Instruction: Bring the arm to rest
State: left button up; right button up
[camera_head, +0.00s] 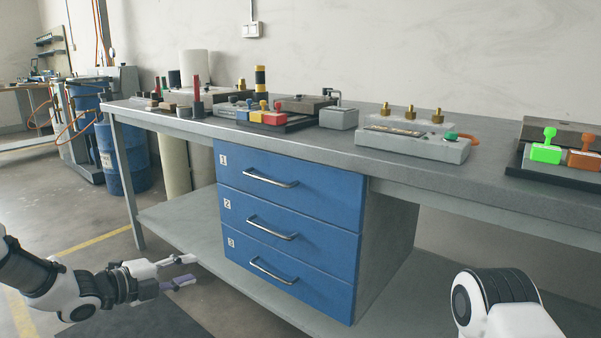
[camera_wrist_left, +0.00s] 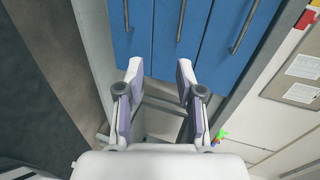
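My left gripper (camera_head: 180,272) is at the lower left in the head view, in front of the workbench and below its top. Its fingers are spread apart with nothing between them. In the left wrist view the two fingers of the left gripper (camera_wrist_left: 158,85) also stand apart and empty, with the blue drawers (camera_wrist_left: 185,35) beyond them. My right arm shows only as a white and black link at the lower right of the head view; its gripper is out of view.
The grey workbench (camera_head: 245,136) carries fixtures and coloured blocks. Its blue drawer unit (camera_head: 290,230) has three shut drawers with bar handles. A green-handled block (camera_head: 546,153) sits on the right. A blue barrel (camera_head: 120,160) stands at the back left. The floor at left is open.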

pick_arm(q)
jog(key=s+d+n+g+y+p, duration=0.2)
jog(key=s+d+n+g+p, duration=0.15)
jog(key=s+p, duration=0.8)
jog(key=s+d+n+g+y+p, duration=0.1)
jog(key=s+d+n+g+p, duration=0.4)
jog(key=p, duration=1.1)
jog(key=s+a+r+n+g+y+p, duration=0.1)
jog(key=s+a+n+y+p, duration=0.2)
jog(key=s+n, duration=0.5)
jog(key=s+a+r+n+g+y+p, duration=0.1)
jog(key=s+a+n+g+y+p, duration=0.1)
jog(key=s+a+n+p, duration=0.3)
jog(key=s+a+n+y, duration=0.1)
jog(key=s+n, duration=0.3)
jog(key=s, duration=0.6)
jog(key=shift+r+p, duration=0.2)
jog(key=shift+p, duration=0.15)
jog(key=shift+w+d, duration=0.1)
